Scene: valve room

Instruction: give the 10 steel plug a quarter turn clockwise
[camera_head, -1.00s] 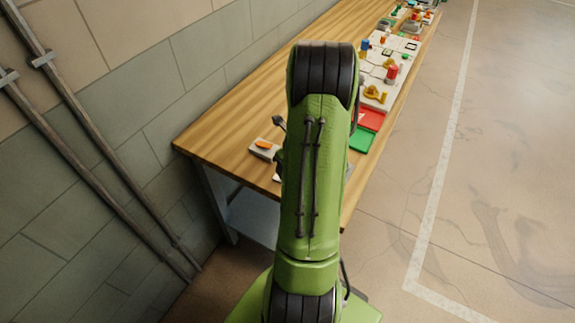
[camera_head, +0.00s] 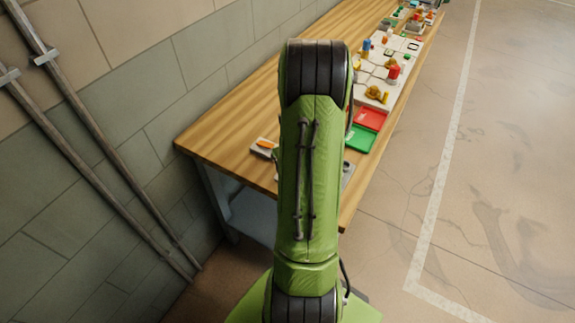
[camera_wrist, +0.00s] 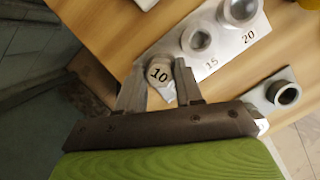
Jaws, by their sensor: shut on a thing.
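In the wrist view, the round steel plug marked 10 (camera_wrist: 161,65) stands at the lower left end of a grey plate (camera_wrist: 225,61). My gripper (camera_wrist: 160,79) has one finger on each side of this plug and is shut on it. The black 10 faces the camera and reads tilted. The lower part of the plug is hidden by the fingers. In the head view my own arm hides the gripper and the plug.
Steel sockets stand beside the marks 15 (camera_wrist: 196,39) and 20 (camera_wrist: 239,9). A separate grey block with a round hole (camera_wrist: 285,94) is to the right. Red (camera_head: 370,118) and green trays (camera_head: 358,138) and crowded parts lie farther along the wooden bench (camera_head: 225,120).

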